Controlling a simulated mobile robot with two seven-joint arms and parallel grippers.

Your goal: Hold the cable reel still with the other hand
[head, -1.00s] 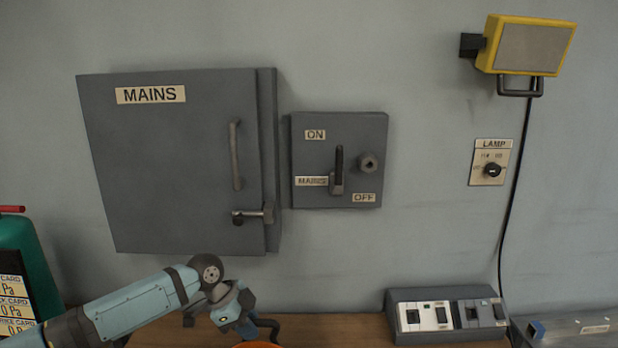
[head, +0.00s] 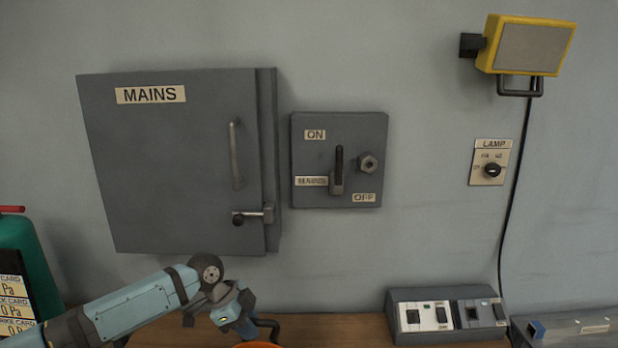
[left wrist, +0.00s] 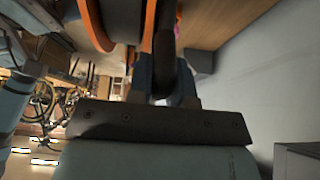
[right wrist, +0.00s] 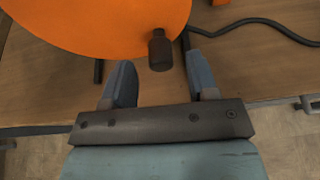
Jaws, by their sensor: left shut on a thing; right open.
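The cable reel is an orange disc (right wrist: 100,20) in the right wrist view, with a dark crank knob (right wrist: 160,50) sticking out of its face. Only its top edge (head: 258,345) shows at the bottom of the head view. My left gripper (head: 245,318) is at the reel's top, shut on a dark bar of the reel's frame (left wrist: 165,60), which passes between the fingers beside the orange discs (left wrist: 95,20). My right gripper (right wrist: 160,78) is open and empty in front of the reel's face. The knob lies just beyond the fingertips, roughly between them.
The reel is at a wooden bench (head: 340,328). A black cable (right wrist: 262,25) lies on the bench right of the reel. A grey switch box (head: 447,315) stands at the right in the head view. The mains cabinet (head: 180,170) is on the wall behind.

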